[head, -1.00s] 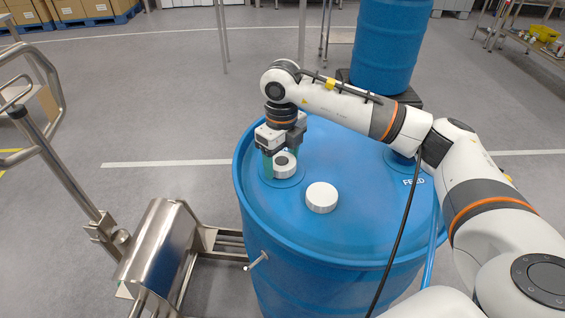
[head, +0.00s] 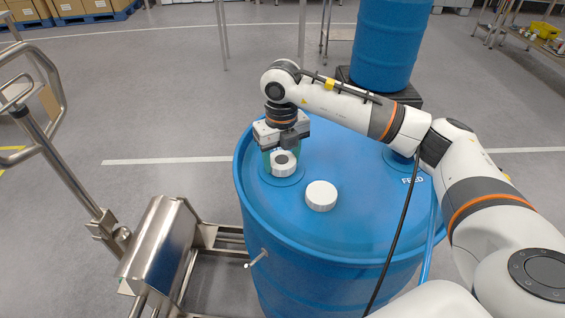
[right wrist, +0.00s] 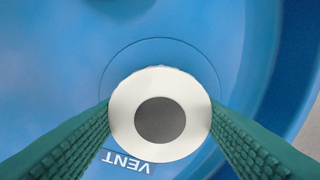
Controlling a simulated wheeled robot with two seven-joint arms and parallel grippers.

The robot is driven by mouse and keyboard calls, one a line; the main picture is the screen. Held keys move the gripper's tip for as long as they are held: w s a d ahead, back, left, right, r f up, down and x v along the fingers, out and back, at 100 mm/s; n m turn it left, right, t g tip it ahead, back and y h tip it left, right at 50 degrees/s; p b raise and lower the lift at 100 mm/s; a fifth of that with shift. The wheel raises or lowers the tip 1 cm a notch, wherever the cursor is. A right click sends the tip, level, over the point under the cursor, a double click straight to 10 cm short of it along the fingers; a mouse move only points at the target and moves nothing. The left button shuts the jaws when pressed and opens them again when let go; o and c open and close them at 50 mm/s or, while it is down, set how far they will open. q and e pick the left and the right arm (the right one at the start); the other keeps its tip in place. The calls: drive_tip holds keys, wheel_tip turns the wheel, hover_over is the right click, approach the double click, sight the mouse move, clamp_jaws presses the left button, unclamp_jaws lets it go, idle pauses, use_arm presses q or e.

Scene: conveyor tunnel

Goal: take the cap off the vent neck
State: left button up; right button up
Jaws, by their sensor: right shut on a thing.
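The vent cap (head: 284,163) is a white ridged cap with a dark grey disc in its top. It is at the vent spot near the left rim of the blue drum (head: 330,239); the neck under it is hidden. My right gripper (head: 282,160) comes down over it and is shut on it. In the right wrist view the cap (right wrist: 160,119) sits between the two green ribbed fingers, above the VENT label (right wrist: 127,162). I cannot tell whether the cap is clear of the neck. My left gripper is not in view.
A second, plain white cap (head: 321,196) lies on the drum top. The FEED label (head: 412,180) is at the right, near my arm and a black cable. A steel trolley (head: 165,240) stands left of the drum. Another blue drum (head: 388,50) stands behind.

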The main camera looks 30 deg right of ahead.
drive_tip(key=shift+f+n+b, duration=0.1)
drive_tip(key=shift+n+b, duration=0.35)
drive_tip(key=shift+n, duration=0.75)
drive_tip(key=n, duration=0.2)
drive_tip(key=shift+n, duration=0.3)
drive_tip(key=shift+b, duration=0.35)
drive_tip(key=n, duration=0.2)
drive_tip(key=shift+n+b, duration=0.3)
drive_tip(key=shift+b, duration=0.1)
drive_tip(key=n, duration=0.2)
drive_tip(key=shift+d+n+b, duration=0.15)
drive_tip(key=shift+n+b, duration=0.15)
